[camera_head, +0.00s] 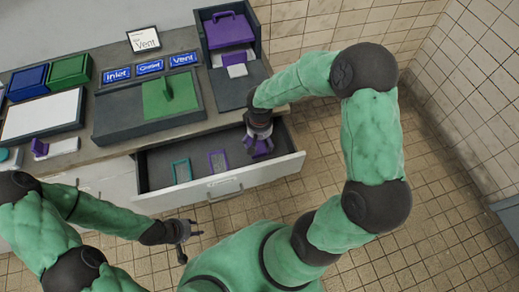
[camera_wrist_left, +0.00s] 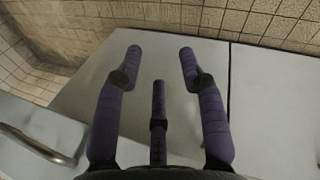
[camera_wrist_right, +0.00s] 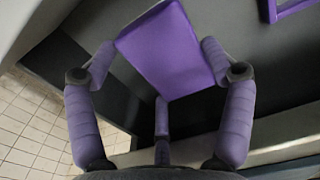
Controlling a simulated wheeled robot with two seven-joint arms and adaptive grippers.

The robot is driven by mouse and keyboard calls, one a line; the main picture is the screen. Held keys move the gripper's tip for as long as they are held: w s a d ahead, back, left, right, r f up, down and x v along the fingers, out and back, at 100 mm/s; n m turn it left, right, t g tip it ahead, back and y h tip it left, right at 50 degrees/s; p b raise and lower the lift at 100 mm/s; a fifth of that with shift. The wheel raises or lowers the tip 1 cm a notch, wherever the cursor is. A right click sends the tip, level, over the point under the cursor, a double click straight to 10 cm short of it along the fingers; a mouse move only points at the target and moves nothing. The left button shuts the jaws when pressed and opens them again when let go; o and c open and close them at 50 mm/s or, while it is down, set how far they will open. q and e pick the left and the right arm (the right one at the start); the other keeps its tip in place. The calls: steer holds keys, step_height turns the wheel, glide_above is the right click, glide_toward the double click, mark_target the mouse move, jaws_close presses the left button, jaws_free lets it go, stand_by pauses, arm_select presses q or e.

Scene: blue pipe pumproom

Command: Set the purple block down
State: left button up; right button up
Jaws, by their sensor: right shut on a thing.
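The purple block (camera_wrist_right: 170,50) is between the fingers of my right gripper (camera_wrist_right: 160,62), which is shut on it. In the head view my right gripper (camera_head: 259,142) is at the right end of the open drawer (camera_head: 285,165), over or inside it, with the block (camera_head: 261,149) partly hidden by the fingers. I cannot tell if the block touches the drawer floor. My left gripper (camera_head: 185,236) is empty with fingers spread, in front of the cabinet and left of my base. Its fingers (camera_wrist_left: 160,75) show apart in the left wrist view.
The drawer holds a teal frame (camera_head: 181,171) and a purple frame (camera_head: 218,161).

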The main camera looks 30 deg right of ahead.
mark_target(260, 148)
step_height(260, 148, down, 5)
steer(key=shift+f+b, duration=0.15)
steer(key=shift+b, duration=0.85)
steer(key=shift+f, duration=0.1)
steer(key=o, duration=1.1)
steer(key=shift+r, duration=0.2)
step_height(260, 148, up, 12)
steer(key=p, duration=0.4)
steer(key=shift+p, duration=0.3)
